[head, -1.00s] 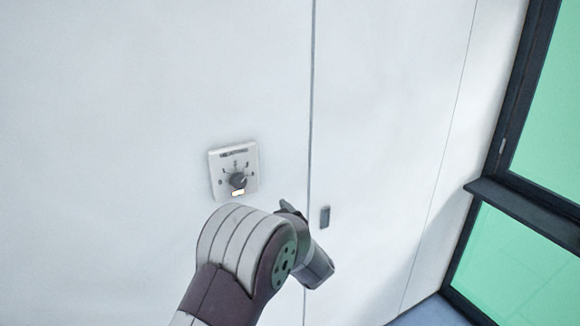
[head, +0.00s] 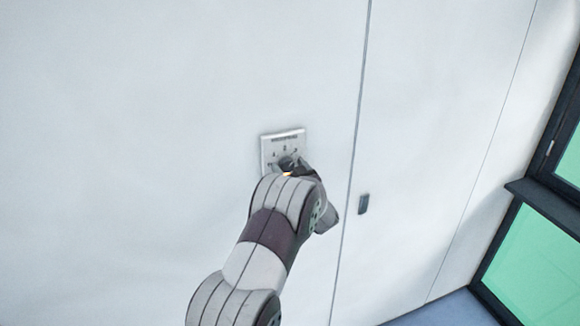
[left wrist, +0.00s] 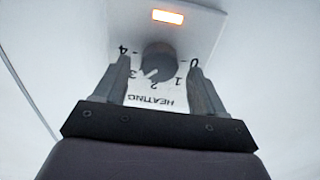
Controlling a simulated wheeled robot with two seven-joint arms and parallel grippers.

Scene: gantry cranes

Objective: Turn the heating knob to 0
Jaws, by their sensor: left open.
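The white heating panel (head: 283,139) is on the wall in the head view, its lower part covered by my left arm. In the left wrist view the panel (left wrist: 202,35) appears upside down, with HEATING and the numbers 0 to 4. The dark round knob (left wrist: 159,58) has a white pointer mark that appears to point between 2 and 3. My left gripper (left wrist: 160,66) is open, with one finger on each side of the knob and a visible gap at both sides. In the head view the left gripper (head: 298,165) is at the panel, partly hidden.
An orange lit indicator (left wrist: 168,16) is on the panel beside the knob. A small dark handle (head: 363,204) is on the wall right of a vertical seam. A dark-framed window (head: 530,240) is at the far right. The wall around the panel is clear.

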